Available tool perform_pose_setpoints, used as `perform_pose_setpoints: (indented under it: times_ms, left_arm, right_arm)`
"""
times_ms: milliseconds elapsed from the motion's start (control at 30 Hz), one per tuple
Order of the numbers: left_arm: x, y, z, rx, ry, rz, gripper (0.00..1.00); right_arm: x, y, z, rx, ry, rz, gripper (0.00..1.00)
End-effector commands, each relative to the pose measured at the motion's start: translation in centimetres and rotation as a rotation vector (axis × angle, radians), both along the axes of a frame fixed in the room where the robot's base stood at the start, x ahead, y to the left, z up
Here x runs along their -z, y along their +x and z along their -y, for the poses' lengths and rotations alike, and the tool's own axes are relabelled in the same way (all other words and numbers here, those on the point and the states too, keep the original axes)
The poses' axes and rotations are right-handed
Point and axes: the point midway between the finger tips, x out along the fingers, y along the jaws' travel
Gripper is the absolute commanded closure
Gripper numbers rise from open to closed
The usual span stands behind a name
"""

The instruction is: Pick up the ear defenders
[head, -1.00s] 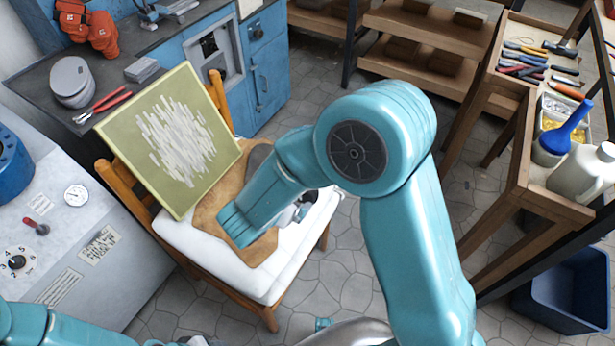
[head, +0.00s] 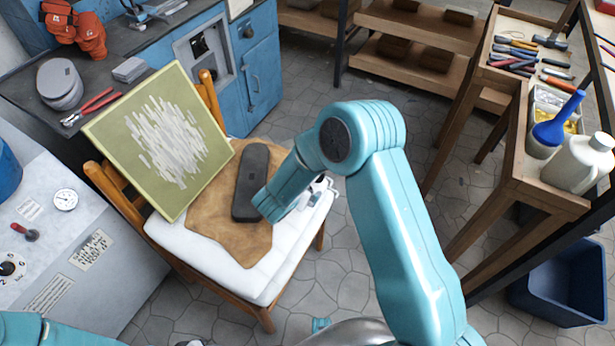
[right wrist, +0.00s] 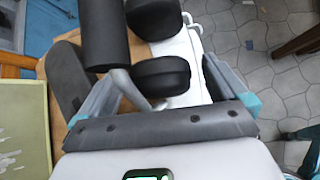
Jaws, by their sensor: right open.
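In the right wrist view the ear defenders show as two black rounded cups, the nearer ear cup (right wrist: 160,78) and one beyond it at the top edge, by thin white bars. My right gripper (right wrist: 165,68) is open, its fingers on either side of the nearer cup; contact cannot be told. A black cylinder (right wrist: 101,35) on a grey stem stands close by on the left; I cannot tell whether it belongs to them. In the head view my right wrist covers most of this spot at the right of the chair seat. My left gripper is out of view.
The white-cushioned chair (head: 175,243) carries a brown leather piece (head: 218,215), a long dark grey object (head: 252,170) and a leaning green-framed panel (head: 160,140). A wooden bench (head: 520,185) with tools and a white jug (head: 578,163) stands right.

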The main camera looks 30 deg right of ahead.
Motion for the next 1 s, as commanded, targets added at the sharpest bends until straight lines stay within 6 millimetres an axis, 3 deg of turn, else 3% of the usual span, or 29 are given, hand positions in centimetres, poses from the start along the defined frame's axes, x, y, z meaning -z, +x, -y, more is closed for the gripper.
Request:
perform_pose_setpoints:
  times_ms: [200, 267, 400, 767, 867, 1000]
  left_arm:
    - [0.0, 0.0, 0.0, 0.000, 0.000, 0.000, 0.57]
    - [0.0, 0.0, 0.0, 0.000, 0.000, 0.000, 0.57]
    - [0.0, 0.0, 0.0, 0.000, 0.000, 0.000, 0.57]
    - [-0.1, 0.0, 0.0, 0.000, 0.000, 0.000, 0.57]
    - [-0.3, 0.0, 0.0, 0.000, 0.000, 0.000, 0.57]
    - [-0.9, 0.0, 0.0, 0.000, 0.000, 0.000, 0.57]
  right_arm:
    - [0.1, 0.1, 0.1, 0.000, 0.000, 0.000, 0.00]
    - [0.1, 0.0, 0.1, 0.000, 0.000, 0.000, 0.16]
    - [0.1, 0.0, 0.1, 0.000, 0.000, 0.000, 0.62]
    - [-0.6, 0.1, 0.1, 0.000, -0.001, 0.002, 0.63]
    - [-1.7, 0.1, 0.1, 0.001, -0.001, 0.003, 0.63]
    - [-4.7, 0.2, 0.1, 0.001, -0.002, 0.007, 0.63]
